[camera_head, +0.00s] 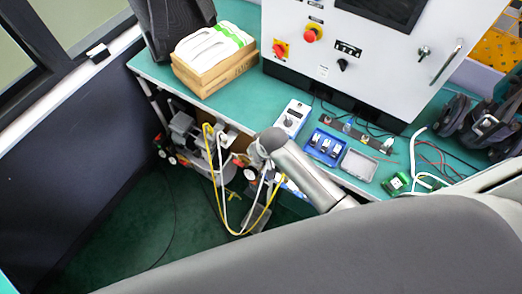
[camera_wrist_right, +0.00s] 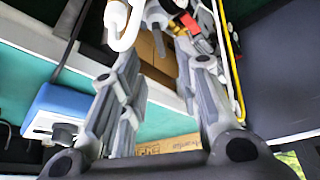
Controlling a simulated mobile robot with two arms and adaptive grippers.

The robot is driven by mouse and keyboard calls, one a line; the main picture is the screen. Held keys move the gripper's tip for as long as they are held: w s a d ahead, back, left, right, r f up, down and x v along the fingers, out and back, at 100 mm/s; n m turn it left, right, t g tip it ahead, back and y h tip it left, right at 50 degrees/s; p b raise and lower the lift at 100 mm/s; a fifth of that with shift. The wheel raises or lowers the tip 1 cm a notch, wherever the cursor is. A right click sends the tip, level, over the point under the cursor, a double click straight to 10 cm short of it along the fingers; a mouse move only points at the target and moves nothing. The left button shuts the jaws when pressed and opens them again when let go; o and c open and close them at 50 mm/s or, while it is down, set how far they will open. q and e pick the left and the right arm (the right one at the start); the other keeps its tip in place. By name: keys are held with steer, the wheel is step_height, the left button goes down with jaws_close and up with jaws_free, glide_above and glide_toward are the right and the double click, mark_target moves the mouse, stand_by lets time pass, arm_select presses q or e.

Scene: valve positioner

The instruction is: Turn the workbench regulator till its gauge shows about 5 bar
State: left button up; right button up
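My right gripper shows in the wrist view (camera_wrist_right: 166,45), its two grey fingers apart with a gap between them. In the head view it seems to be the grey shape (camera_head: 188,130) at the bench's front edge, partly mixed with hoses and fittings. A red and black fitting (camera_wrist_right: 187,22) shows at the far end of the fingers; contact cannot be told. Similar red and black parts (camera_head: 183,160) show below the bench edge in the head view. I cannot single out the regulator knob or read a gauge. My left gripper is not in view.
The green workbench (camera_head: 240,105) carries a cardboard box (camera_head: 215,72), a blue and white meter (camera_head: 292,116), a blue tray (camera_head: 325,146) and a white control cabinet (camera_head: 385,60). Yellow (camera_head: 222,205) and white hoses loop below its front edge. Dark floor lies at lower left.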

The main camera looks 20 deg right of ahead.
steer(key=shift+v, duration=1.75)
steer(key=shift+s, duration=0.1)
steer(key=s+d+r, duration=0.2)
steer(key=s+r, duration=0.1)
steer(key=s, duration=0.4)
steer(key=s+d+r+g, duration=0.1)
steer(key=s+d+r, duration=0.1)
steer(key=s+r, duration=0.3)
steer(key=s+d+r, duration=0.1)
steer(key=s+r, duration=0.1)
steer(key=s, duration=0.6)
step_height(320, 180, down, 32)
steer(key=s+n+g+b, duration=0.1)
steer(key=s+b, duration=0.1)
steer(key=b, duration=0.3)
steer(key=s+d+f+g+b, duration=0.1)
steer(key=s+d+f+b, duration=0.2)
steer(key=s+f, duration=1.3)
step_height(320, 180, down, 3)
steer(key=shift+s+r+g+b, duration=0.1)
steer(key=shift+s+g+b, duration=0.2)
steer(key=shift+b, duration=0.3)
